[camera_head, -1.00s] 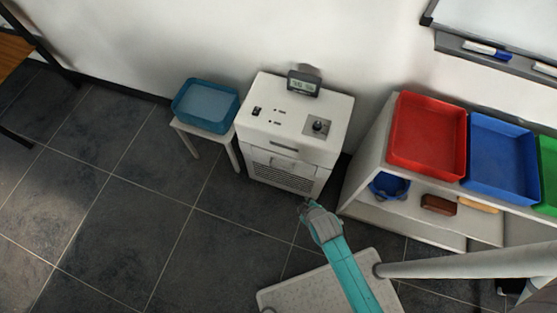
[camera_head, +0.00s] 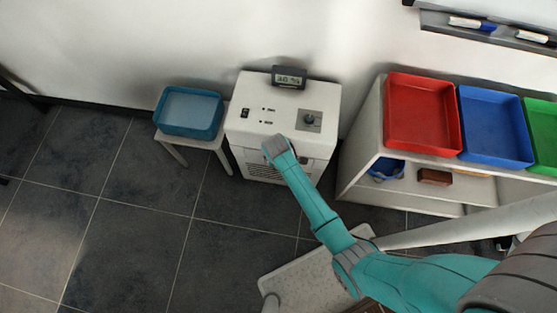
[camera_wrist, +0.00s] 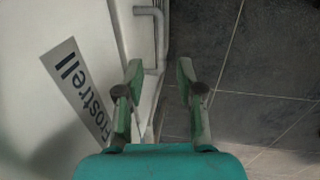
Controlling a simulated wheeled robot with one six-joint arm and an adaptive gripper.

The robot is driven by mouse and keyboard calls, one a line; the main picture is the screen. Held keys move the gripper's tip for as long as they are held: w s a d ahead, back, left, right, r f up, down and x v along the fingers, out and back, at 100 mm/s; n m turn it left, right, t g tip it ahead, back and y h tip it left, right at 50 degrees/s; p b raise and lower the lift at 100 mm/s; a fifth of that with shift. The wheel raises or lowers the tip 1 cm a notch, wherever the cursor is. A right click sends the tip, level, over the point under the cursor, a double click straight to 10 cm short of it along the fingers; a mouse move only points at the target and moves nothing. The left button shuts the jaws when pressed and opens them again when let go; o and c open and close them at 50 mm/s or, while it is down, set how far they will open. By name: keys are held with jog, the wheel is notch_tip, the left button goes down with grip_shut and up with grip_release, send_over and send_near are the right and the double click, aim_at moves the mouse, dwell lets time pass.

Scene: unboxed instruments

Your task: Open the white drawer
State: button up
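The white machine (camera_head: 245,125) stands against the wall, with a display on top. Its front, with the white drawer (camera_head: 244,157) above a grille, is partly covered by my arm. Whether the drawer is shut is hard to tell. In the wrist view, a white panel (camera_wrist: 30,110) with a "Frostrell" label (camera_wrist: 75,85) fills the left. A pale bar handle (camera_wrist: 157,28) sticks out at its edge. My gripper (camera_wrist: 158,72) is open and empty, its fingertips just short of the handle in the picture. In the head view the fingers are hidden behind my wrist.
A blue-teal tray (camera_head: 190,111) sits on a small white stool (camera_head: 172,149) left of the machine. A white shelf (camera_head: 367,140) with red (camera_head: 421,112) and blue (camera_head: 494,125) bins stands to the right. Dark tiled floor (camera_head: 140,190) in front on the left is clear.

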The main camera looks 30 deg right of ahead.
jog(key=f, duration=0.5)
jog(key=w+f, duration=0.1)
jog(key=f, duration=0.1)
jog(key=shift+d+f, duration=0.2)
jog(key=shift+d, duration=0.2)
jog(key=shift+c, duration=0.2)
grip_shut()
